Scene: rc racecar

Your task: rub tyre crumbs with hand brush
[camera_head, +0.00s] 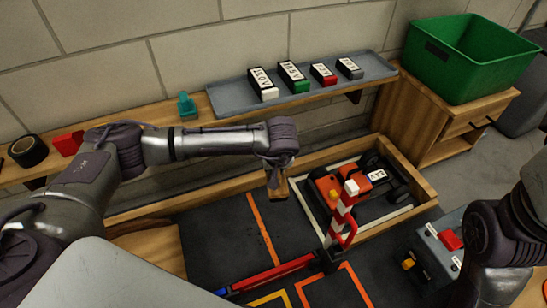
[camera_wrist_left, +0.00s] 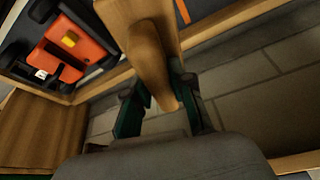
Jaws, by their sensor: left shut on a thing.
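My left gripper (camera_wrist_left: 160,105) is shut on the wooden hand brush (camera_wrist_left: 150,60); its fingers close on the handle in the left wrist view. In the head view the brush (camera_head: 278,188) hangs under the left wrist, above the dark track floor, left of the orange car (camera_head: 330,188). Its bristles are not clearly seen. The car stands inside a white-lined bay and shows in the wrist view (camera_wrist_left: 75,45) too. My right arm is at the right edge; its gripper is out of view.
A red-and-white barrier (camera_head: 342,215) stands right of the brush. Wooden edging (camera_head: 410,185) bounds the track. A grey tray (camera_head: 225,98) holds several labelled blocks on the shelf. A green bin (camera_head: 470,65) stands on a cabinet. A grey control box (camera_head: 432,228) sits near my right arm.

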